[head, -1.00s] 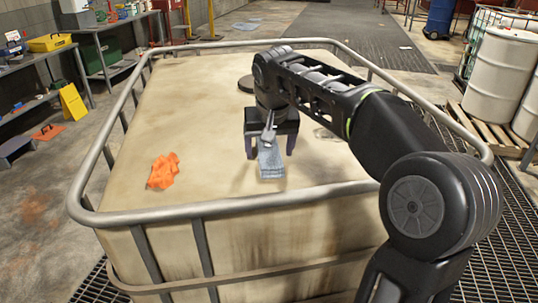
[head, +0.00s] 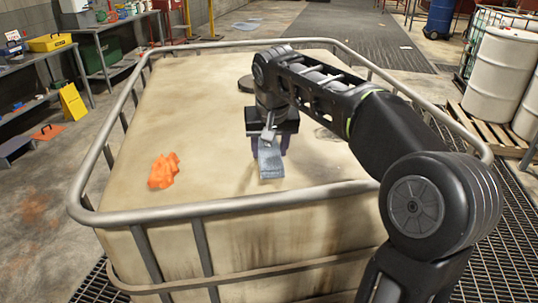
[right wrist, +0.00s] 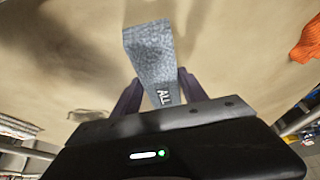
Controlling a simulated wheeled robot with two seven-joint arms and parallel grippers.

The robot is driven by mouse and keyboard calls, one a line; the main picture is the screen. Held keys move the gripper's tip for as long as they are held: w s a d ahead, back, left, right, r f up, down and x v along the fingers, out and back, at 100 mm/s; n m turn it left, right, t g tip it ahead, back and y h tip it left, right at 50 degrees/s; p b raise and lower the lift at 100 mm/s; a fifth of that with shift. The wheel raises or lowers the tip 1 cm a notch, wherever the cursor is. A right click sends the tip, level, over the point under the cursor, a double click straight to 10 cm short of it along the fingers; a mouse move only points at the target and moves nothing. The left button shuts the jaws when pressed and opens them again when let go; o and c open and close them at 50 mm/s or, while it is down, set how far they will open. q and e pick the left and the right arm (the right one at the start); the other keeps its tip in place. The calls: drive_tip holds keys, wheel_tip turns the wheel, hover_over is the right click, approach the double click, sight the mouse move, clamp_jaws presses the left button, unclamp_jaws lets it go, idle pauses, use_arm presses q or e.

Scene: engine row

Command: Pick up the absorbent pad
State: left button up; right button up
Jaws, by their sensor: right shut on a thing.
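The absorbent pad (head: 271,163) is a grey-blue, folded, oblong piece over the top of the big beige tank (head: 200,120). My right gripper (head: 268,146) points down at its far end and is shut on it. In the right wrist view the pad (right wrist: 150,50) passes between the two dark fingers (right wrist: 157,84), with white letters "ALL" near the palm. Whether the pad touches the tank top or hangs just above it, I cannot tell. My left gripper is not in view.
A crumpled orange cloth (head: 163,171) lies left of the pad on the tank top. A grey tubular rail (head: 230,205) runs around the tank's edge. A dark round lid (head: 247,83) is behind my right arm.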

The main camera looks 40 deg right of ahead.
sight(269, 151)
drive_tip(key=shift+r, duration=0.6)
wheel_tip(269, 151, up, 7)
drive_tip(key=shift+f+p, duration=0.2)
drive_tip(key=shift+p, duration=0.2)
wheel_tip(269, 151, up, 2)
drive_tip(key=shift+r+p, duration=0.1)
drive_tip(key=shift+p, duration=1.05)
